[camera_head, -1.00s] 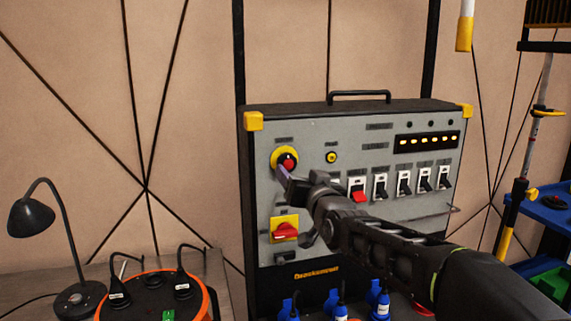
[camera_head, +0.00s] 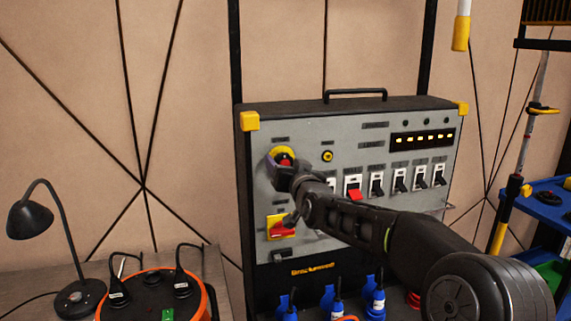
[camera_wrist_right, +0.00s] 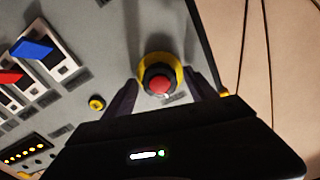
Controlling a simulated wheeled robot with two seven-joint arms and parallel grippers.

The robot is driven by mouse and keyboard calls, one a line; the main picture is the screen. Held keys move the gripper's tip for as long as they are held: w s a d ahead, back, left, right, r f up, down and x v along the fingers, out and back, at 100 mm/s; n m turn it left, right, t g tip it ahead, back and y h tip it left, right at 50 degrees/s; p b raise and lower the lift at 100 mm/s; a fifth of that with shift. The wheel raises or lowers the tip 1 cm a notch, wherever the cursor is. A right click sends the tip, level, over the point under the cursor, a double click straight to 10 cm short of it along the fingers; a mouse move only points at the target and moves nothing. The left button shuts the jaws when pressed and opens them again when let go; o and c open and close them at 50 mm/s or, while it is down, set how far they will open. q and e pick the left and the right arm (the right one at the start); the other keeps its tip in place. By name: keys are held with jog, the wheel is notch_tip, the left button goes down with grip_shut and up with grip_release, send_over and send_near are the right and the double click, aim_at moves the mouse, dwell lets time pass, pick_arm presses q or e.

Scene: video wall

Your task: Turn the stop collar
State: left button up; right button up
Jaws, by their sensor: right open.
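The stop button is a red knob (camera_wrist_right: 160,85) with a dark ring around its base and a yellow collar (camera_wrist_right: 163,60) behind it. In the head view the yellow collar (camera_head: 282,152) shows at the upper left of the grey control panel, and my right gripper (camera_head: 283,168) covers most of the button. In the right wrist view my right gripper (camera_wrist_right: 165,100) is open, with one finger on each side of the red knob. I cannot tell whether the fingers touch it. My left gripper is not in view.
Blue plugs (camera_head: 376,297) stand below. A black lamp (camera_head: 45,220) and an orange cable reel (camera_head: 155,290) stand left.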

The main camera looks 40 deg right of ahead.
jog(key=shift+c, duration=0.4)
jog(key=c, duration=1.3)
jog(key=shift+f+m+b, duration=0.2)
jog(key=shift+m+b, duration=0.5)
jog(key=shift+b, duration=0.45)
jog(key=m+b, duration=0.2)
jog(key=shift+b, duration=0.35)
jog(key=shift+r+m+b, duration=0.2)
jog(key=shift+m+b, duration=1.15)
jog(key=shift+m, duration=1.05)
jog(key=o, duration=1.4)
